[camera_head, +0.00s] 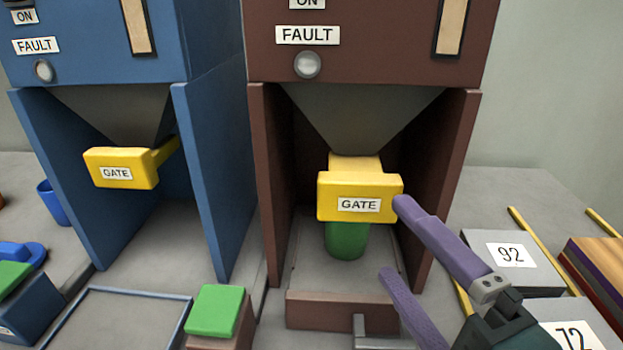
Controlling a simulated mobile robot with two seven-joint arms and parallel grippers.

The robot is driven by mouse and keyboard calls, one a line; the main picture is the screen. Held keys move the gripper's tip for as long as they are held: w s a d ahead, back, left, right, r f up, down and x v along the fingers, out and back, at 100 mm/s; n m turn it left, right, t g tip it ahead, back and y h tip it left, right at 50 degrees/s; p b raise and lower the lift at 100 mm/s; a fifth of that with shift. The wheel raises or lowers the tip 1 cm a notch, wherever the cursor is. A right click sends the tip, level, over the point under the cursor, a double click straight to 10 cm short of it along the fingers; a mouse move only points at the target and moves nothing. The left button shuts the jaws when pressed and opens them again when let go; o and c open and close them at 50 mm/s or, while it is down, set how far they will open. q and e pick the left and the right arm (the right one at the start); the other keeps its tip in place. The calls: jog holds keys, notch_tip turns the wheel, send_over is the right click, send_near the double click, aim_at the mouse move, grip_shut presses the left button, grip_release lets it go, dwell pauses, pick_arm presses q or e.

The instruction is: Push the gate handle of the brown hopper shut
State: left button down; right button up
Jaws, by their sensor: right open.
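The brown hopper (379,45) stands in the middle of the view. Its yellow gate handle (336,185) bears a GATE label and sticks out toward me from under the grey funnel (362,108). My right gripper (398,238) comes in from the lower right with two purple fingers spread apart and nothing between them. The tip of its upper finger is at the handle's right end; I cannot tell whether they touch. A green cup (346,241) stands below the handle, its top hidden by it. My left gripper is not in view.
A blue hopper (110,45) with its own yellow gate handle (118,168) stands at left. A green-topped block (215,311) sits in front between the hoppers. Plates marked 92 (535,274) and 72 (596,336) lie at right near yellow rails. A brown ledge (318,311) fronts the brown hopper's bay.

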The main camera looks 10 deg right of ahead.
aim_at(364, 204)
jog(key=w, duration=0.5)
jog(key=w+a, duration=0.1)
jog(key=w, duration=0.2)
jog(key=shift+w, duration=0.1)
jog(key=shift+r, duration=0.1)
grip_shut()
dwell(0.4)
